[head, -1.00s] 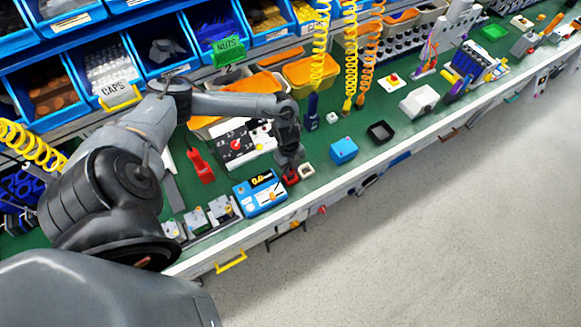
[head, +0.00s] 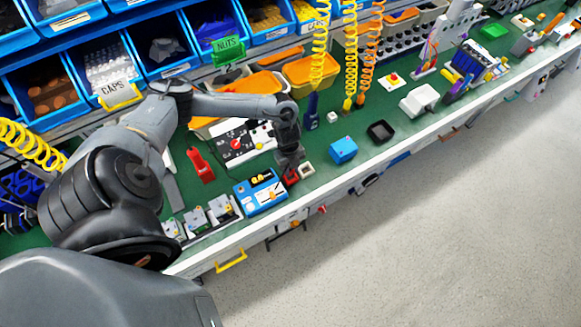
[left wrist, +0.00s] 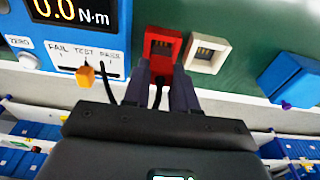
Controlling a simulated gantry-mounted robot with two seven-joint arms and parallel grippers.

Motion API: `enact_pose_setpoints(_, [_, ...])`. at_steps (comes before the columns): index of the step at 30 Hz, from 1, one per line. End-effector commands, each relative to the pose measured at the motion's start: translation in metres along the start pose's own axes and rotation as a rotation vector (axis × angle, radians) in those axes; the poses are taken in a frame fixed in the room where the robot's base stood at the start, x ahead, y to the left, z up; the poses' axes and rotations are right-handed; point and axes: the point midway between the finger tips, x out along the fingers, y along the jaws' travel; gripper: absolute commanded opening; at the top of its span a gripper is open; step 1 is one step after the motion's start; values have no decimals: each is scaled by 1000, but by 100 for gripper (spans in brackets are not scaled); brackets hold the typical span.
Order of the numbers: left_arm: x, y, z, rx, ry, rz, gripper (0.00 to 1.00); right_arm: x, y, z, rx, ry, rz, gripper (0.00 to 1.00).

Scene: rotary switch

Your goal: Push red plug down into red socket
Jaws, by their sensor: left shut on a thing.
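The red socket (left wrist: 163,45) has a dark opening with small contacts and sits on the green bench top. It also shows in the head view (head: 291,177), beside the blue torque meter. My left gripper (left wrist: 161,75) is at the near edge of the red socket, its two fingers close together. I cannot tell how deep the plug sits. In the head view my left gripper (head: 287,162) points down at the red socket. My right gripper is not in view.
A white socket (left wrist: 207,53) stands just right of the red one. The blue torque meter (head: 262,191) is close on the left. A blue box (head: 343,150) stands farther right. The bench's white front edge (head: 330,183) is near.

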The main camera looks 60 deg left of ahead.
Motion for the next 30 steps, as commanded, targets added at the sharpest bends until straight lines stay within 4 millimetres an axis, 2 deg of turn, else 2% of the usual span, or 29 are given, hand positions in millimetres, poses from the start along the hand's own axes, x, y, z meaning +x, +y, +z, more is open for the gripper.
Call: enact_pose_setpoints(30, [26, 0, 3, 0, 1, 0, 0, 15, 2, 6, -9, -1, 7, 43])
